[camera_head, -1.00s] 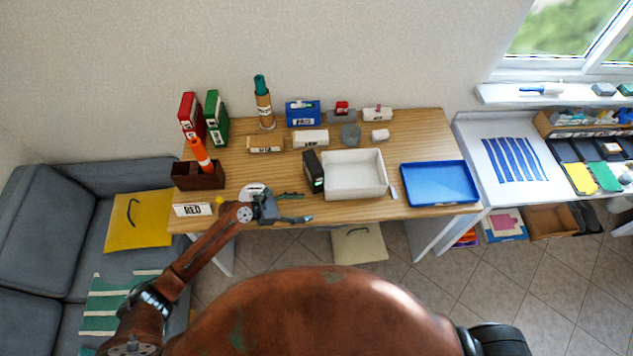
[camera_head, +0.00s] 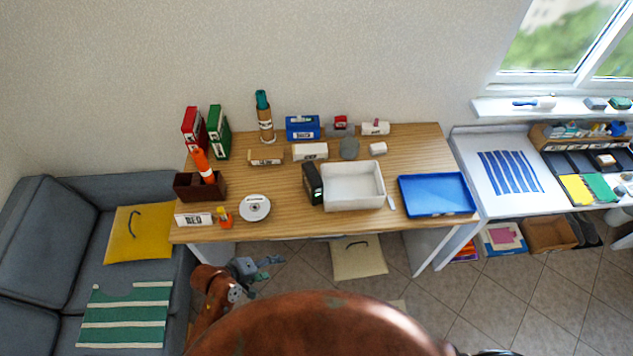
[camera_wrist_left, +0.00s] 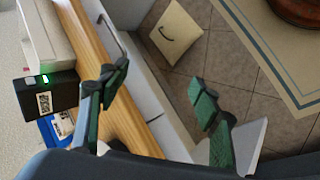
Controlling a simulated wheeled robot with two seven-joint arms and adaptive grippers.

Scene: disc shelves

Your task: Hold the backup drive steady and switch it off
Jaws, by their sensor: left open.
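The backup drive looks to be the black box (camera_head: 312,184) standing upright at the left side of a white bin on the desk. In the left wrist view the black box (camera_wrist_left: 48,97) shows a lit green light and a small pale switch at one end, plus a white label. My left gripper (camera_head: 266,268) is in front of the desk's front edge, apart from the box and below it in the head view. Its two green-padded fingers (camera_wrist_left: 160,92) are spread with nothing between them. My right gripper is not in view.
The white bin (camera_head: 352,200) touches or nearly touches the box's right side. A blue tray (camera_head: 437,195) is at the right. Bare desk lies between disc and box.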

